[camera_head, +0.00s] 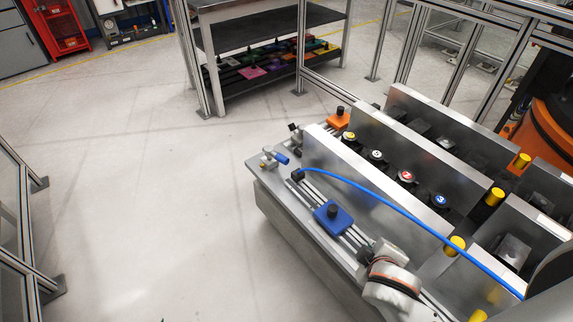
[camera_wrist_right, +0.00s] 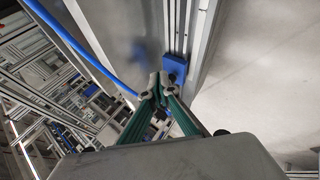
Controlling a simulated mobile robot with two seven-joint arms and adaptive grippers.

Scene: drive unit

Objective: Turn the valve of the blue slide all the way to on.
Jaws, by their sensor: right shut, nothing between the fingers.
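The blue slide (camera_head: 341,223) is a blue block with a black knob, sitting on silver rails along the near side of the drive unit. My right gripper (camera_head: 364,254) is beside the rails, nearer the camera than the slide. In the right wrist view, the gripper (camera_wrist_right: 160,84) has its green-lined fingers together and empty, with the blue slide (camera_wrist_right: 175,66) beyond the tips. My left gripper is out of view.
A blue hose (camera_head: 376,199) runs from a black fitting along an upright metal plate (camera_head: 330,160). An orange slide (camera_head: 338,120) is at the far end. Numbered round caps and yellow cylinders (camera_head: 495,196) lie between plates.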

